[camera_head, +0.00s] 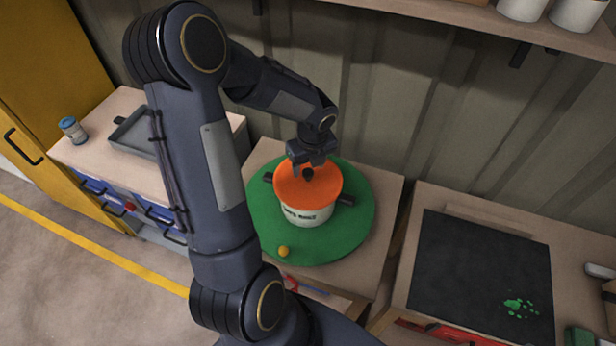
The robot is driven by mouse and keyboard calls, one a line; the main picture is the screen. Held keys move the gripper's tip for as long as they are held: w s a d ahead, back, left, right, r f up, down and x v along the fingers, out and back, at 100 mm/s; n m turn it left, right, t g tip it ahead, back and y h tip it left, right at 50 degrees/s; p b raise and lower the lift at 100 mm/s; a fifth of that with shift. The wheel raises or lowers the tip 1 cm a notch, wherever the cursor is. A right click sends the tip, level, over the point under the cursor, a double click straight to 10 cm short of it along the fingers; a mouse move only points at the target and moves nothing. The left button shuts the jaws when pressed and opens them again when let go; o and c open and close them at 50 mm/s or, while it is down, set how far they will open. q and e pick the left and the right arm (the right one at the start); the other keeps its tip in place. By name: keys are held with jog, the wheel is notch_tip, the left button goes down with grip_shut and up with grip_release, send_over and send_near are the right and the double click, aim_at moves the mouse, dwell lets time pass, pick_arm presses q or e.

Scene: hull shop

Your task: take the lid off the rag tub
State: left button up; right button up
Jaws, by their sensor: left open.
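The rag tub (305,213) is a cream pot with dark side handles and dark lettering. It stands upright on a round green mat (345,238). Its orange lid (323,185) sits on top, with a dark knob (308,174) in the middle. My left gripper (308,167) is open, pointing down right at the lid's knob. I cannot tell whether its fingers are around the knob or just behind it. The knob is partly hidden by the gripper. My right gripper is not in view.
A small yellow ball (284,251) lies on the mat's front. A dark panel (470,265) with green flecks lies on the right bench. A grey tray (133,136) and a small jar (72,130) stand on the left cabinet. A shelf (450,14) hangs above.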

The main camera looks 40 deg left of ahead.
pick_arm(q)
notch_tip(320, 180, down, 2)
jog(key=shift+a+f, duration=0.1)
jog(key=shift+a, duration=0.05)
jog(key=c, duration=1.1)
jog(key=shift+o, duration=0.2)
jog(key=shift+r, duration=0.2)
